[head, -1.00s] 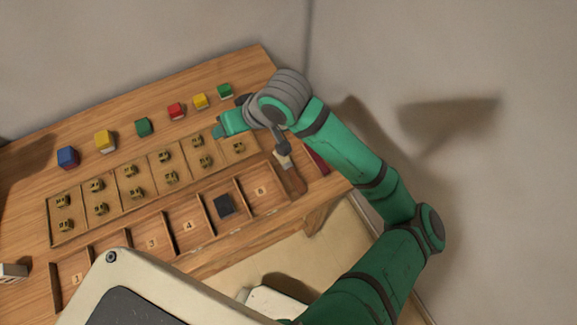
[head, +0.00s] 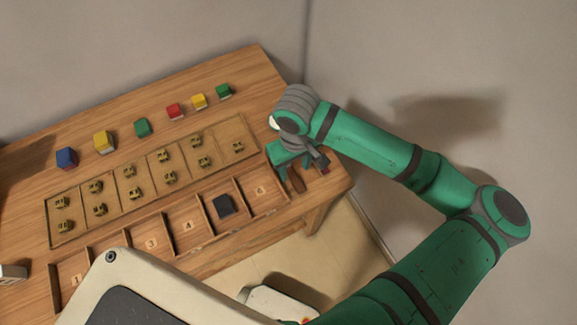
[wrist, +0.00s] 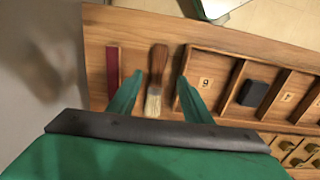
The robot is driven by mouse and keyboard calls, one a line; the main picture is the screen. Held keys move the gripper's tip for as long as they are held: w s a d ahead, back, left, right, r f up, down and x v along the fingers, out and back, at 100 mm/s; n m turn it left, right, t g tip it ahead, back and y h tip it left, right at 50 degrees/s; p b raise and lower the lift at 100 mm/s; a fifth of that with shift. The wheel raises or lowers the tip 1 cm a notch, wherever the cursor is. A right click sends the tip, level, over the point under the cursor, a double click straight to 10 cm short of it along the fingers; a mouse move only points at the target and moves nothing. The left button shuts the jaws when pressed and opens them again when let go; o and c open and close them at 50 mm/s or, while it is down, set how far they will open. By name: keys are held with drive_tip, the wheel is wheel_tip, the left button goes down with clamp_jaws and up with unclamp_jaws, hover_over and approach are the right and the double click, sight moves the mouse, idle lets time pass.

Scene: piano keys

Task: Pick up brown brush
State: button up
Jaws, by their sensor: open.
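The brown brush (wrist: 158,66) lies on the wooden table, with a dark brown handle and pale bristles. In the wrist view it lies between the two green fingers of my gripper (wrist: 160,78). The fingers are open, one on each side of the brush, with gaps showing; I cannot tell how far above the table they are. In the head view my gripper (head: 297,165) is over the right end of the table and hides most of the brush; part of its brown handle (head: 297,183) shows below the fingers.
A dark red strip (wrist: 113,72) lies beside the brush. On its other side is a numbered wooden tray (wrist: 222,58), holding a dark block (wrist: 253,93). Several coloured cubes (head: 142,127) stand along the back. The wall is close to the table's right end.

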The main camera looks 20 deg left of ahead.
sight(293, 175)
drive_tip(key=shift+w+f, duration=0.2)
drive_tip(key=shift+f, duration=0.35)
drive_tip(key=f, duration=0.2)
drive_tip(key=a+f, duration=0.1)
drive_tip(key=shift+w+f, duration=0.2)
drive_tip(key=shift+w, duration=0.05)
drive_tip(key=shift+d+f, duration=0.1)
drive_tip(key=shift+f, duration=0.25)
drive_tip(key=shift+d+f, duration=0.2)
drive_tip(key=shift+d, duration=0.1)
drive_tip(key=shift+a, duration=0.15)
clamp_jaws()
